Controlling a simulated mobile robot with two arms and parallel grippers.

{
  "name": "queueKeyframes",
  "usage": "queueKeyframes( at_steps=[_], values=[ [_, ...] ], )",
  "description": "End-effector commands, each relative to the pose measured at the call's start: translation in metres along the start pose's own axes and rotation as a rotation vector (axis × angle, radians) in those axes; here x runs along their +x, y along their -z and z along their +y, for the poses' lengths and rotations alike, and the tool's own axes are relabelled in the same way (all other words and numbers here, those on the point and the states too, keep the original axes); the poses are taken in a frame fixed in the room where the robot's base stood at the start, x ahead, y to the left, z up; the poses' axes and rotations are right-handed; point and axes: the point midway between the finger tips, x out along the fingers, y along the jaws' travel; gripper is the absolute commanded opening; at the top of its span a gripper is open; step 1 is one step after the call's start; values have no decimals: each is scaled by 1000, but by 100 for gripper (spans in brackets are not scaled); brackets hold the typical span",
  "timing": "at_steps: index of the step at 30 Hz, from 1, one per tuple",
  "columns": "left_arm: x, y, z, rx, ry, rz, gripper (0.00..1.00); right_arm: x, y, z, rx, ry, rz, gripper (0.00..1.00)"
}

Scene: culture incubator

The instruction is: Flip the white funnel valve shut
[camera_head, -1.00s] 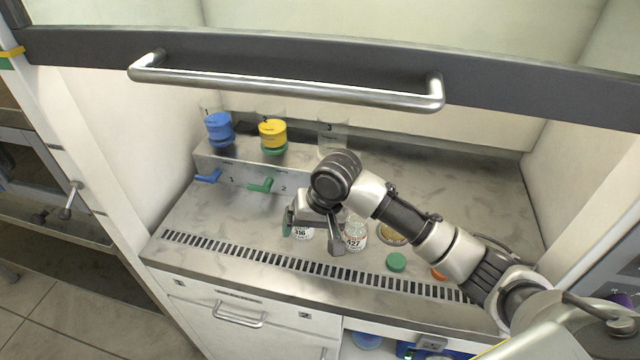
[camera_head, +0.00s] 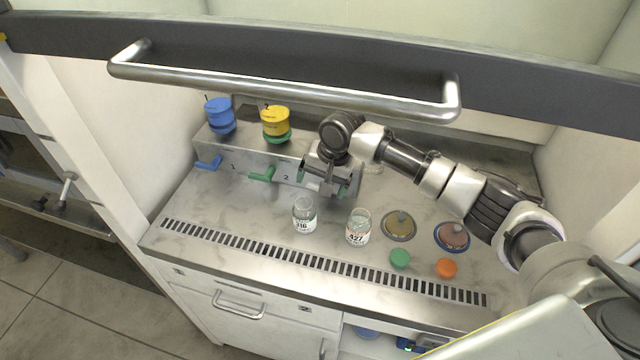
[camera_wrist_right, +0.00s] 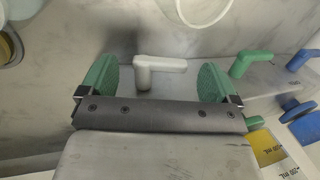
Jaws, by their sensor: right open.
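The white funnel valve (camera_wrist_right: 160,68) shows in the right wrist view as a small L-shaped handle between the two green finger pads of my right gripper (camera_wrist_right: 158,80). There are visible gaps on both sides, and the gripper is open. In the head view my right gripper (camera_head: 328,184) is at the front of the steel manifold (camera_head: 240,165), right of the green valve (camera_head: 262,174), and mostly hides the white valve. The blue valve (camera_head: 208,163) is farther left. My left gripper is out of view.
Blue (camera_head: 219,115) and yellow (camera_head: 275,122) funnel cups stand on the manifold. Bottles 316 (camera_head: 304,216) and 427 (camera_head: 358,228), two dishes (camera_head: 398,226) (camera_head: 452,238), a green cap (camera_head: 400,259) and an orange cap (camera_head: 446,268) are on the bench. The raised sash handle (camera_head: 285,88) spans above.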

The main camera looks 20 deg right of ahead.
Motion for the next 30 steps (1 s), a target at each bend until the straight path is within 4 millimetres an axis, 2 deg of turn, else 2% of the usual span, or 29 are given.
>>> queueKeyframes(
  at_steps=[6, 14, 17, 24, 27, 30],
  values=[
    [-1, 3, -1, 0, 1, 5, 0, 18, -1, 0, -1, -1, -1, 92],
    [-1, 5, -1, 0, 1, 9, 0, 19, 0, 0, -1, 0, 0, 92],
    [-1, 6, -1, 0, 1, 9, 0, 19, 0, 0, -1, 0, 0, 79],
    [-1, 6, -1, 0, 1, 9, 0, 19, 0, 0, -1, 0, 0, 42],
    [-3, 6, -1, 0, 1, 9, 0, 18, 0, 0, -1, -5, 0, 42],
    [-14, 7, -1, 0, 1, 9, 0, 15, 0, -3, 0, -37, 0, 42]
  ],
)
